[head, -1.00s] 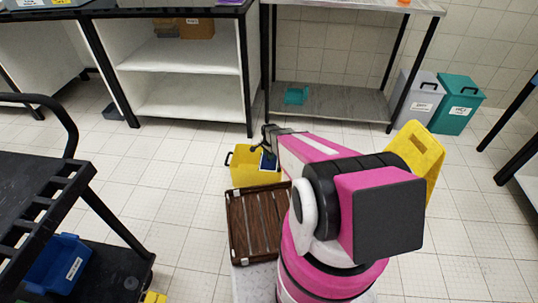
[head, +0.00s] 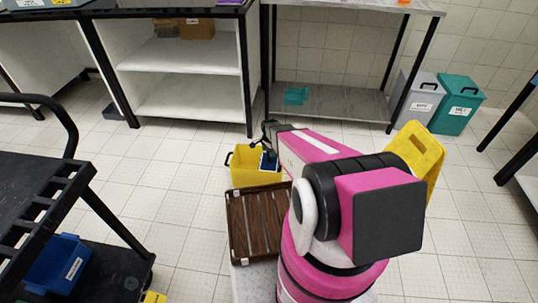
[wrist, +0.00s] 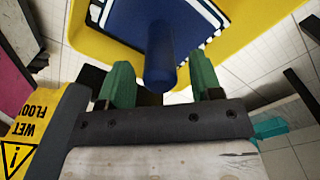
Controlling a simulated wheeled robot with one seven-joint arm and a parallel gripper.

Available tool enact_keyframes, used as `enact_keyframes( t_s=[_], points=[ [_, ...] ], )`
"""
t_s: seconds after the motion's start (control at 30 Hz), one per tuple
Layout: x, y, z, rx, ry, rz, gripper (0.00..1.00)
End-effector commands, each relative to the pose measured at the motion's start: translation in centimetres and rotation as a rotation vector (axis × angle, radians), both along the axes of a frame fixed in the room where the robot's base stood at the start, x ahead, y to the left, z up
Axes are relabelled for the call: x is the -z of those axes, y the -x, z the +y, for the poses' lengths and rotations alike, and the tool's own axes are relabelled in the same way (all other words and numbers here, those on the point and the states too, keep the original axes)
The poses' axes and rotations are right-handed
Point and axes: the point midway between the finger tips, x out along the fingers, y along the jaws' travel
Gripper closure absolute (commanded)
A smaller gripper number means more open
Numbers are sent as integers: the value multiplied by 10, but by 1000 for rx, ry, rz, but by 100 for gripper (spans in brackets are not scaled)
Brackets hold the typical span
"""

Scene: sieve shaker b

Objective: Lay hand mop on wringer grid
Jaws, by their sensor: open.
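The hand mop (wrist: 158,60) has a blue upright handle and a dark blue pad with a pale edge. In the head view the mop (head: 268,160) shows as a small dark blue patch at the yellow bucket (head: 247,172). My gripper (wrist: 160,72) is open, its two green fingers on either side of the mop's handle, with gaps visible. In the head view my gripper (head: 268,135) is over the bucket, partly hidden by my arm. I cannot make out the wringer grid under the pad. The yellow bucket rim (wrist: 85,35) surrounds the mop in the wrist view.
A brown slatted crate (head: 255,222) stands in front of the bucket. A yellow wet floor sign (head: 425,150) is to the right. A black cart (head: 60,200) is at left, and a metal table (head: 340,105) is behind. Tiled floor is clear left of the bucket.

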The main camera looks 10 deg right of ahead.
Motion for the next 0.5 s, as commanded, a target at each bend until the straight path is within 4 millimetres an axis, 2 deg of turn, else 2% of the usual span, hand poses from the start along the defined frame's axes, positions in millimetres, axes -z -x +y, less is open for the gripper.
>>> enact_keyframes(
  t_s=[0.03, 0.2, 0.4, 0.5],
  points=[
    [-14, 2, 0, 0, 0, -2, 41],
    [-49, 1, 0, 0, 0, -2, 41],
    [-78, 1, 0, 0, 0, -1, 41],
    [-86, 1, 0, 0, 0, 0, 41]
  ],
)
